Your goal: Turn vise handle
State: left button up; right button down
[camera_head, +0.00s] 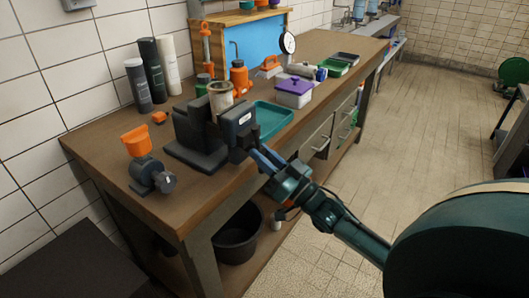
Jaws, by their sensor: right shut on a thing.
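A dark grey vise (200,140) stands on the wooden workbench near its front edge. A pale cylindrical piece (221,98) stands upright at its jaws. My right gripper (260,158) comes in from the lower right and is at the front of the vise, just below the block with the light label. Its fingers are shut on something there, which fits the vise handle. The handle itself is mostly hidden by the fingers and too small to make out. My left gripper is not in view.
Upright tubes (156,70) stand by the wall. A black bucket (238,236) is below.

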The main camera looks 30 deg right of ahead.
jog(key=m+h+p, duration=0.1)
jog(key=m, duration=0.1)
jog(key=shift+m, duration=0.3)
jog(key=c, duration=1.2)
grip_release()
jog(key=shift+c, duration=0.2)
jog(key=shift+s, duration=0.1)
jog(key=b+v, duration=0.1)
jog(key=v, duration=1.2)
